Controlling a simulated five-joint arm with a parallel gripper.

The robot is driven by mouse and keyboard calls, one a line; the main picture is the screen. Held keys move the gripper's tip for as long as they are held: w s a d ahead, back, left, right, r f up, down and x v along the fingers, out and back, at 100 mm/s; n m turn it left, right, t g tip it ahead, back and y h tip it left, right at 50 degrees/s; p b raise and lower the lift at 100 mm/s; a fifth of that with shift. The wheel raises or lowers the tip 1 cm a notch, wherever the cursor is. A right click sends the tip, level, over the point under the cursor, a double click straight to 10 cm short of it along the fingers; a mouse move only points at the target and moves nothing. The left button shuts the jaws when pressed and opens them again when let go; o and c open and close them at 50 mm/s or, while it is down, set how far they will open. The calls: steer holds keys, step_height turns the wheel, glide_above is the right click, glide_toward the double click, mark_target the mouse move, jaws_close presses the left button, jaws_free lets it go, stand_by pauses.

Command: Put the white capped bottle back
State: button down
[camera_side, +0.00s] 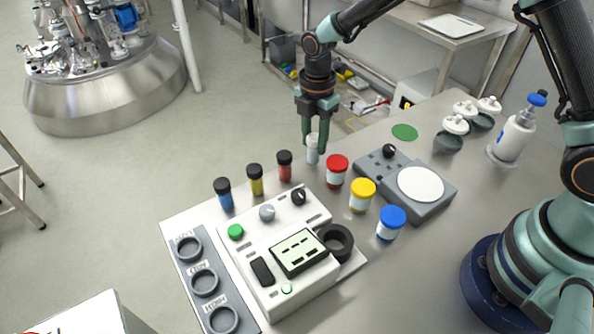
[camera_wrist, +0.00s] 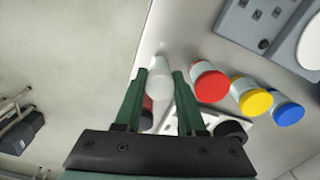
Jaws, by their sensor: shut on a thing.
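The white capped bottle (camera_side: 312,155) is between the green fingers of my gripper (camera_side: 315,146), at the far edge of the bench. My gripper points down and is shut on it. In the wrist view the pale bottle (camera_wrist: 159,82) shows between the fingertips (camera_wrist: 162,76). The bottle looks upright, in line with the black-capped blue (camera_side: 224,195), yellow (camera_side: 256,181) and red (camera_side: 285,167) vials, to their right. I cannot tell whether its base touches the bench. Its sides are partly hidden by the fingers.
Red-lidded (camera_side: 337,171), yellow-lidded (camera_side: 362,195) and blue-lidded (camera_side: 391,223) jars stand to the right, near a grey device with a round white plate (camera_side: 421,184). A white instrument (camera_side: 285,262) is in front. A green disc (camera_side: 404,132) lies flat on open bench further right.

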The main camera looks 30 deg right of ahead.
mark_target(315, 137)
steer(key=shift+f, duration=0.5)
steer(key=shift+f, duration=0.2)
steer(key=c, duration=0.5)
jaws_free()
steer(key=shift+r, duration=0.1)
step_height(315, 137, up, 12)
steer(key=s+d+r+m+t, duration=0.2)
steer(key=s+d+r+m, duration=0.2)
steer(key=s+m, duration=0.3)
steer(key=s+d+r+m+t, duration=0.3)
steer(key=s+d+r+m, duration=0.2)
steer(key=m, duration=0.9)
steer(key=s+d, duration=0.2)
steer(key=s, duration=0.1)
steer(key=shift+s+d+t, duration=0.2)
steer(key=shift+s+t, duration=0.05)
steer(key=shift+t, duration=0.05)
